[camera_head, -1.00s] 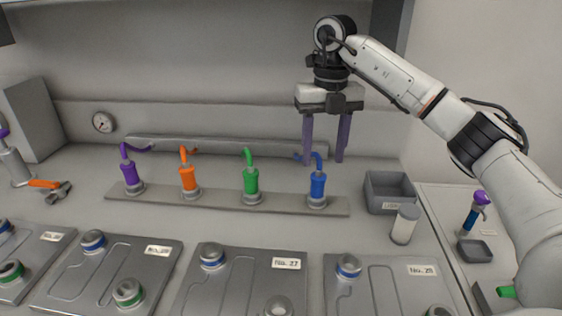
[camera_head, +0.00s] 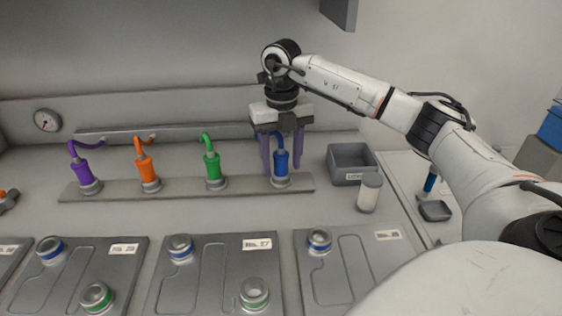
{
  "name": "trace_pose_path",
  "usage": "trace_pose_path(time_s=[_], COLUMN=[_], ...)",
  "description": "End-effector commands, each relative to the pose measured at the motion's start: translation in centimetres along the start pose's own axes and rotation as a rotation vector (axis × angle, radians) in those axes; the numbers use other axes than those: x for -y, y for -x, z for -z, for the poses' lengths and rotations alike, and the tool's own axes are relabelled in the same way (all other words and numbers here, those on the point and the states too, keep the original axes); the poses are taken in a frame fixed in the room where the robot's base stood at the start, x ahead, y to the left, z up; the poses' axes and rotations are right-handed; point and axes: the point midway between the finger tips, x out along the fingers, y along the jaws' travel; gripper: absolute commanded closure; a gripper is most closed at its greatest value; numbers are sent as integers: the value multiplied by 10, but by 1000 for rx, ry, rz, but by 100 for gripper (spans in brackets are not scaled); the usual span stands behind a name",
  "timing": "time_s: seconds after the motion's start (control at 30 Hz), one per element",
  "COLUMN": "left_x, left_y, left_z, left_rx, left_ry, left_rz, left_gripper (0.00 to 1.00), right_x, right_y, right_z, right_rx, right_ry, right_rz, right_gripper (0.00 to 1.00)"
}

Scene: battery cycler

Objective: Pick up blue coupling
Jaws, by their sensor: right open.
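The blue coupling (camera_head: 281,166) stands upright at the right end of a grey rail, its hose curving up behind it. My right gripper (camera_head: 281,165) points straight down over it, with one purple finger on each side of the coupling. The fingers are open; I cannot tell whether either touches the coupling. The top of the coupling is partly hidden under the gripper body. My left gripper is not in view.
The green (camera_head: 212,167), orange (camera_head: 147,172) and purple (camera_head: 86,177) couplings stand along the same rail (camera_head: 115,191). A grey bin (camera_head: 351,166) and a white cylinder (camera_head: 369,192) are to the right. Battery modules with round ports lie in front.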

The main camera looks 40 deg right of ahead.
Motion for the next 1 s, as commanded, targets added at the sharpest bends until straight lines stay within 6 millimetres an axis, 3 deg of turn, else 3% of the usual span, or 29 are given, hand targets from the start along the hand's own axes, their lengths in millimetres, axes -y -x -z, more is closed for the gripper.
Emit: trace_pose_path(time_s=[0.2, 0.5, 0.77, 1.0], left_x=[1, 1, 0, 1], left_y=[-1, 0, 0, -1], left_z=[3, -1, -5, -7], left_rx=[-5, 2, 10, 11], left_ry=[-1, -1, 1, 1], left_rz=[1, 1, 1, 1], left_gripper=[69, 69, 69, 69], right_x=[0, 0, 0, -1], right_y=[-1, 0, 4, 45], right_z=[0, 0, -1, -2], right_rx=[1, 2, 3, 7], right_ry=[0, 0, 0, 1], right_rz=[0, -1, -3, -6], right_gripper=[51, 98, 98, 98])
